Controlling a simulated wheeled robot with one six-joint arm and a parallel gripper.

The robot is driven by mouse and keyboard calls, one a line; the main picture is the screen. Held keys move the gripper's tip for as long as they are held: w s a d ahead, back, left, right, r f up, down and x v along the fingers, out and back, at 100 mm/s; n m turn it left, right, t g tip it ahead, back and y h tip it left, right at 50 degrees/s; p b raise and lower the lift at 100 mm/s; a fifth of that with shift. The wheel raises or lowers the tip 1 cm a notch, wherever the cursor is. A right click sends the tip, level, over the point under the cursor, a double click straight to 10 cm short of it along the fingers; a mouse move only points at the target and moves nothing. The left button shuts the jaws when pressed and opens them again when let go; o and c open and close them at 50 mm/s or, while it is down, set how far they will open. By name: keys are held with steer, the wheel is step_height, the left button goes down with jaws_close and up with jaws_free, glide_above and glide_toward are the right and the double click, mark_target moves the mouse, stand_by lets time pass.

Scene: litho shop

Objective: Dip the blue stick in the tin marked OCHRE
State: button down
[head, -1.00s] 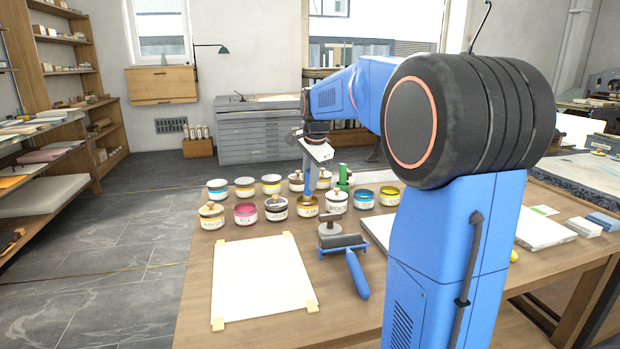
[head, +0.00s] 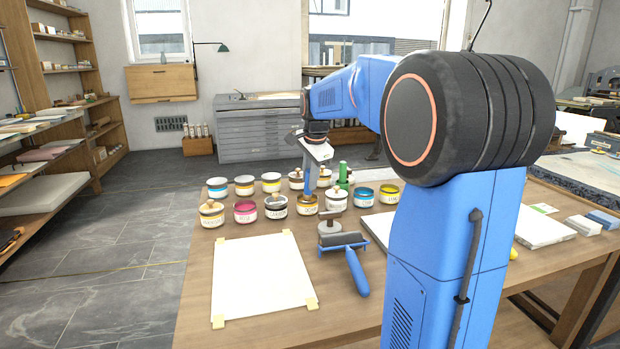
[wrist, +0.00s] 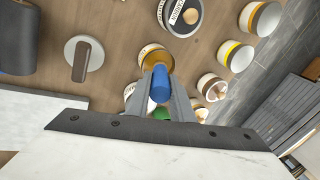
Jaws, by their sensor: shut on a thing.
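My gripper (wrist: 161,92) is shut on the blue stick (wrist: 160,84), which points down from the jaws. In the head view the stick (head: 310,180) hangs upright over a tin of ochre-yellow ink (head: 307,206) in the front row. The wrist view also shows this tin (wrist: 154,55), with the stick's lower end at its mouth. The near rim and the jaws hide the tip, so I cannot tell how deep it is. The tin's label is too small to read surely.
Lidded and open tins crowd both sides, including a magenta one (head: 245,212) and a blue one (head: 363,198). An ink roller (head: 343,242) and a taped white sheet (head: 262,278) lie in front.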

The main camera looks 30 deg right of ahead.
steer(key=shift+f, duration=0.35)
stand_by(1.2)
steer(key=shift+r, duration=3.55)
